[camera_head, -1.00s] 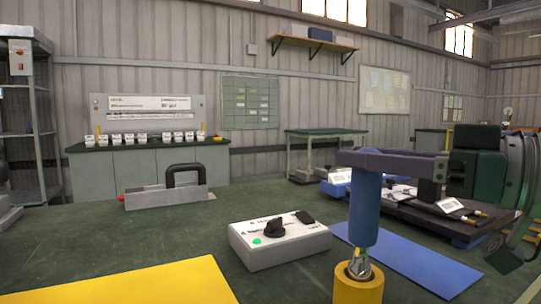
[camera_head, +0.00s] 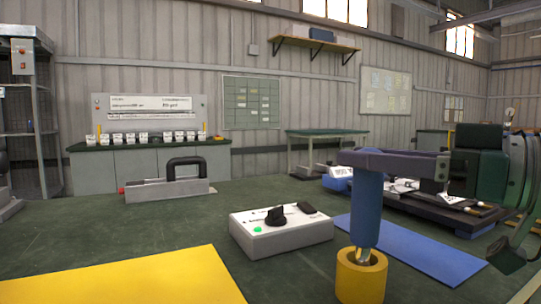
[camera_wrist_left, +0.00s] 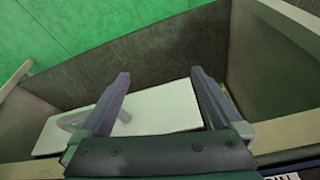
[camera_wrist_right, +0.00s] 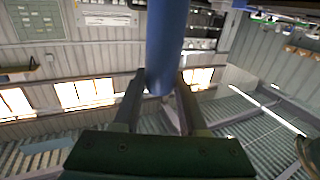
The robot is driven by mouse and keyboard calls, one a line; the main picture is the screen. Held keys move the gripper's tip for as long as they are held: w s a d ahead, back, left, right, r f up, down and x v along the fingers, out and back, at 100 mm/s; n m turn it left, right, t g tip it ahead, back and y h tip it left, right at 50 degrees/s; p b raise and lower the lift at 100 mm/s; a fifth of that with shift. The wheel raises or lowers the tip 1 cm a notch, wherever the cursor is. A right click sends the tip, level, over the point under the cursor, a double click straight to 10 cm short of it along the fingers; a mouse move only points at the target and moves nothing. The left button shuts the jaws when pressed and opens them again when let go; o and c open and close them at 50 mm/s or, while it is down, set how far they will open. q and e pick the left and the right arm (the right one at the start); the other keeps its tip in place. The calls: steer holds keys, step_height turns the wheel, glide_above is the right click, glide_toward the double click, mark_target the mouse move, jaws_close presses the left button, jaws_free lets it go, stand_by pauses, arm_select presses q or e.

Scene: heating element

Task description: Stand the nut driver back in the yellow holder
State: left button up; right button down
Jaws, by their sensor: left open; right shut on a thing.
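The nut driver has a thick blue handle (camera_head: 367,208) and stands nearly upright in the head view. A short bit of its metal shaft (camera_head: 364,257) shows between the handle and the round yellow holder (camera_head: 360,283). The shaft's lower end is hidden by the holder's rim, so its depth inside cannot be told. My right gripper (camera_head: 366,160) is shut on the top of the handle, which also shows between the fingers in the right wrist view (camera_wrist_right: 165,45). My left gripper (camera_wrist_left: 159,80) is open and empty in the left wrist view, outside the head view.
A grey switch box (camera_head: 285,231) stands left of the holder on the dark green bench. A blue mat (camera_head: 430,250) lies behind and right, a yellow mat (camera_head: 130,282) at front left. A black-handled grey fixture (camera_head: 165,188) stands farther back. A white plate (camera_wrist_left: 150,118) lies below my left gripper.

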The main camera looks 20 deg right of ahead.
steer(key=shift+f+b, duration=0.75)
steer(key=shift+b, duration=0.05)
steer(key=c, duration=0.6)
jaws_free()
steer(key=shift+o, duration=1.1)
steer(key=shift+f, duration=0.1)
steer(key=shift+s+d+f, duration=0.1)
steer(key=shift+s+d, duration=0.1)
steer(key=shift+s, duration=0.15)
steer(key=b+v, duration=0.2)
steer(key=v, duration=0.7)
steer(key=shift+b, duration=0.35)
